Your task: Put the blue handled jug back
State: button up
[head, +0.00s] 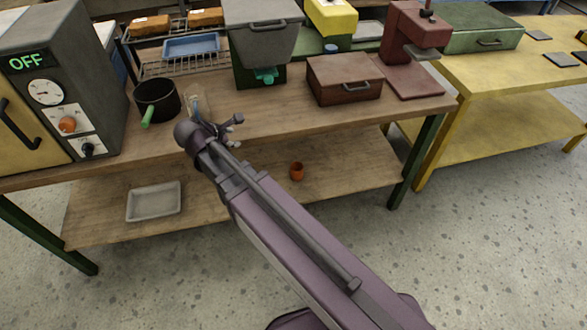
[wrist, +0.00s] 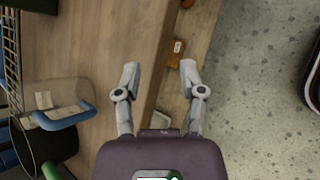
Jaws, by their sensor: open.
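The jug with the blue handle (wrist: 72,118) stands on the wooden bench top left of my gripper in the wrist view, beside the dark pot. It looks clear, with a pale label. In the head view the jug (head: 194,103) is partly hidden behind the end of my arm. My gripper (wrist: 159,70) is open, with nothing between its fingers, over the bench's front edge. It also shows in the head view (head: 230,128), small and partly hidden by my wrist. The jug is apart from the fingers.
A dark pot (head: 157,101) with a green handle stands left of the jug. An oven (head: 85,75) reading OFF, a grey-green machine (head: 262,40), a red-brown box (head: 345,80) and a red press (head: 415,45) line the bench.

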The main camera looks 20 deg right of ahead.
jog(key=s+d+f+m+g+y, duration=0.2)
jog(key=s+d+m, duration=0.4)
jog(key=m, duration=0.3)
jog(key=s+d+f+m+g+y, duration=0.3)
jog(key=s+d+m, duration=0.3)
jog(key=d+m, duration=0.3)
jog(key=shift+s+d+f+m+g+y, duration=0.3)
jog(key=shift+m+g+y, duration=0.4)
jog(key=shift+y, duration=0.1)
jog(key=shift+r, duration=0.1)
notch_tip(320, 180, up, 10)
jog(key=p, duration=1)
jog(key=shift+r, duration=0.15)
